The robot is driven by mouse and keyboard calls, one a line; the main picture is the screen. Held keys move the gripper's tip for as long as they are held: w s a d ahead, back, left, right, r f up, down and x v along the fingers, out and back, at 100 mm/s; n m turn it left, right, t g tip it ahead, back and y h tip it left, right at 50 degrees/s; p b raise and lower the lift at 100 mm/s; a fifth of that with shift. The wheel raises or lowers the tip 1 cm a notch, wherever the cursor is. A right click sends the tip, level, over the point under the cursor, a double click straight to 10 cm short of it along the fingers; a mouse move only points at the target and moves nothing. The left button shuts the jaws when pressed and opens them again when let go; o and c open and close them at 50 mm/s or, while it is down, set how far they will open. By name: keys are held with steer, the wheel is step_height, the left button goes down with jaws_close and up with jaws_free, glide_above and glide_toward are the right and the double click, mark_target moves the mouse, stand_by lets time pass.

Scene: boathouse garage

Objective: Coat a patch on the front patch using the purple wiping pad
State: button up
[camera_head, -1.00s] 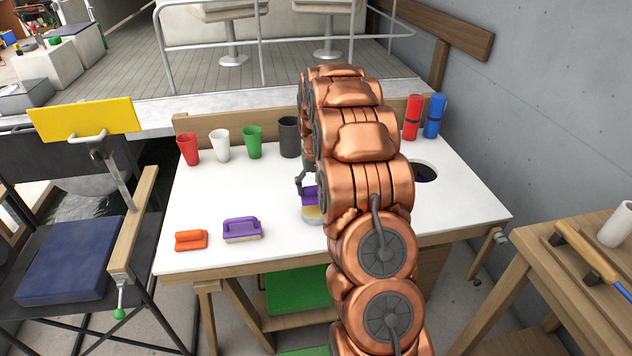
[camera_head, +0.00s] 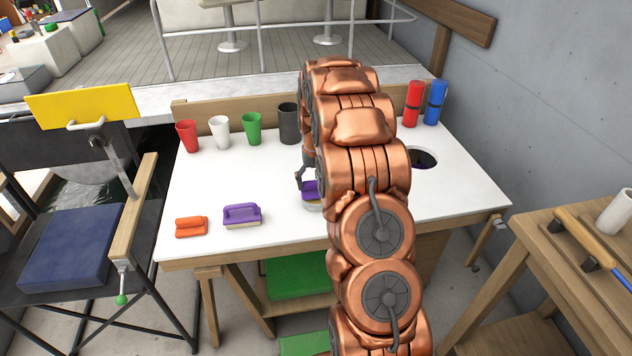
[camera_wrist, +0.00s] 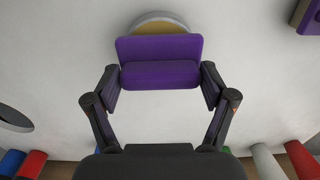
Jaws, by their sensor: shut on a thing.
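A purple wiping pad (camera_wrist: 160,60) is held between the two fingers of my gripper (camera_wrist: 158,88), which is shut on it. In the head view this pad (camera_head: 310,189) shows just left of my arm, which hides most of the gripper. A round grey-rimmed dish with yellow contents (camera_wrist: 158,24) shows behind the pad in the wrist view; the dish's edge (camera_head: 313,206) also shows below the pad in the head view. I cannot tell whether the pad touches the yellow contents. I cannot make out a front patch on the white tabletop (camera_head: 282,225).
A second purple-handled pad (camera_head: 242,214) and an orange one (camera_head: 191,226) lie at the front left. Red (camera_head: 187,136), white (camera_head: 219,132), green (camera_head: 252,128) and dark grey (camera_head: 288,123) cups stand at the back. A round hole (camera_head: 424,158) and red and blue cylinders (camera_head: 434,108) are at right.

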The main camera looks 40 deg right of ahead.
mark_target(316, 181)
steer(key=shift+f+b, duration=0.45)
steer(key=shift+f, duration=0.15)
stand_by(2.3)
steer(key=shift+r, duration=0.1)
steer(key=shift+r, duration=3.5)
